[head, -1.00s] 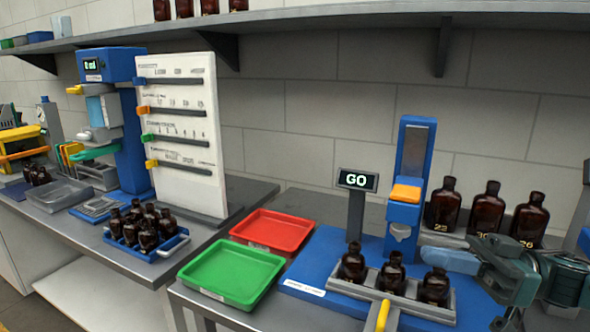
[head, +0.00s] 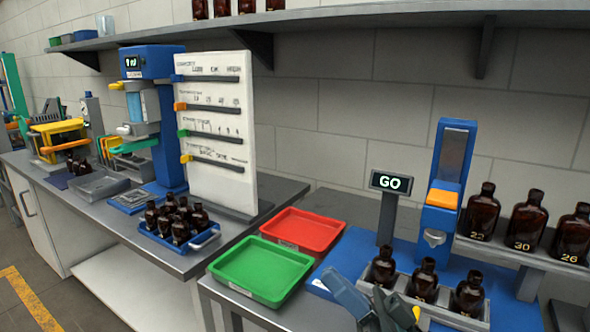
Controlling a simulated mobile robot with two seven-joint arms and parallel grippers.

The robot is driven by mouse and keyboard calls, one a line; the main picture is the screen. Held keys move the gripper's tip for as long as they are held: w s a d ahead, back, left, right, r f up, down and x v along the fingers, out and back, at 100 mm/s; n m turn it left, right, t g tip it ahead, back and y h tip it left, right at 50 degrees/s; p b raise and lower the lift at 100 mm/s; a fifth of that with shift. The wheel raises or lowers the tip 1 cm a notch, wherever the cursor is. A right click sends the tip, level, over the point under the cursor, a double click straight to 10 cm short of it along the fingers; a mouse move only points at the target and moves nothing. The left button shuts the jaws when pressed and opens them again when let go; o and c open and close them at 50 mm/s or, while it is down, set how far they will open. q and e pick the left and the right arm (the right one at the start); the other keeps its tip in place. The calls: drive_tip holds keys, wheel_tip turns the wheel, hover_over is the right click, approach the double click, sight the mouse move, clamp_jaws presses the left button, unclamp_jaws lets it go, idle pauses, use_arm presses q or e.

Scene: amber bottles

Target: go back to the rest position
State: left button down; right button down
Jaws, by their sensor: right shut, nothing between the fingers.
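My right gripper (head: 350,293) shows at the bottom centre, in front of the blue station and its bottle rack. It is shut and empty, and the lower part of it is cut off by the frame edge. Three amber bottles (head: 426,280) stand upright in the grey rack just right of it. The rack's front is partly hidden by my gripper. My left gripper is not in view.
A green tray (head: 262,297) and a red tray (head: 330,228) lie left of the blue station. The GO display (head: 391,183) and blue dispenser (head: 444,190) rise behind the rack. Numbered bottles (head: 524,219) stand on a raised shelf at right. A blue crate (head: 203,240) holds several bottles.

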drive_tip(key=d+f+m+t+h, duration=0.2)
drive_tip(key=d+f+t+h, duration=0.1)
drive_tip(key=f+h, duration=0.55)
drive_tip(key=d+f+m+t+h, duration=0.25)
drive_tip(key=d+f+h, duration=0.2)
drive_tip(key=f, duration=0.75)
drive_tip(key=s+d+f+n+g+h, duration=0.1)
drive_tip(key=s+d+f+g+h, duration=0.25)
drive_tip(key=s+d+f, duration=0.35)
drive_tip(key=s+d+f+n+g+h, duration=0.2)
drive_tip(key=s+f+h, duration=0.35)
drive_tip(key=f, duration=0.45)
use_arm(q)
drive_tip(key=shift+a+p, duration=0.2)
drive_tip(key=shift+p, duration=0.2)
use_arm(e)
drive_tip(key=w+a+r+m+t+y, duration=0.1)
drive_tip(key=a+r+m, duration=0.1)
drive_tip(key=a+m, duration=0.3)
drive_tip(key=shift+a+r, duration=0.15)
drive_tip(key=shift+a, duration=1.4)
